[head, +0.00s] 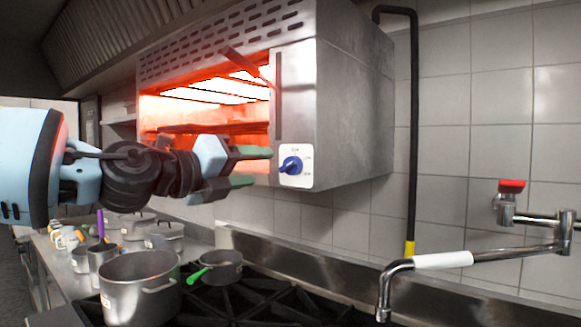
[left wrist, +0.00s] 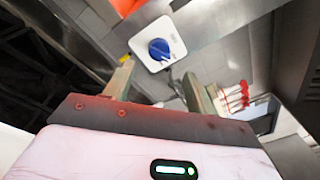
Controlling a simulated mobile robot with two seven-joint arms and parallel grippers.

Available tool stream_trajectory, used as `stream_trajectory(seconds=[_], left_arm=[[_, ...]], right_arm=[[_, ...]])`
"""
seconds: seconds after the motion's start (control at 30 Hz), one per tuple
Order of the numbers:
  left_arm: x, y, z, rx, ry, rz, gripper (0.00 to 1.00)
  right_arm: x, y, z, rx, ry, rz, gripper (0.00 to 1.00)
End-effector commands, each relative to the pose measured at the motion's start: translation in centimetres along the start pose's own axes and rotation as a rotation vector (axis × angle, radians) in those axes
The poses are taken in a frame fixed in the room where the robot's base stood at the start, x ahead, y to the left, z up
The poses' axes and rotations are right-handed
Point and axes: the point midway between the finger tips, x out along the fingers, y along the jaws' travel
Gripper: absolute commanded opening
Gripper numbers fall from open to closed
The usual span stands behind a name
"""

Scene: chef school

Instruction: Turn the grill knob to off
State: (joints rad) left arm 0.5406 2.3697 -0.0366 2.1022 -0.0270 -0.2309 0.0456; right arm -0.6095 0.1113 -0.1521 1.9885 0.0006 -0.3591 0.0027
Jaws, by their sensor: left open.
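The blue grill knob (head: 290,165) sits on a white plate (head: 296,179) on the front of the wall-mounted grill (head: 340,110). The grill's heating bars glow orange-red and white. My left gripper (head: 254,167) is open and empty, just left of the knob, with its green-tipped fingers pointing toward it and apart from it. In the left wrist view the knob (left wrist: 159,49) shows beyond and between the two spread fingers (left wrist: 158,72). The small marks on the plate are too small to read. My right gripper is not in view.
Below is a stove with a large pot (head: 140,290) and a small green-handled pan (head: 217,268). A black pipe (head: 412,120) runs down the tiled wall right of the grill. A pot-filler tap (head: 445,260) reaches out at the lower right.

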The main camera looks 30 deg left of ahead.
Motion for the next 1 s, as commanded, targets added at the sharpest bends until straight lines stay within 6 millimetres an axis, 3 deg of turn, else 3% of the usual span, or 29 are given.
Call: stream_trajectory(seconds=[0.17,0.7,1.0], left_arm=[[0.8,0.2,0.0,-0.001,0.001,0.003,0.56],[6.9,0.2,0.0,-0.002,0.000,0.003,0.56],[7.8,0.1,0.0,-0.002,0.000,0.001,0.56]], right_arm=[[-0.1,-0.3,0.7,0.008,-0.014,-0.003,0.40],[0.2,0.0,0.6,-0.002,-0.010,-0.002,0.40],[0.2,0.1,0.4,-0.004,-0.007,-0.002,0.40]])
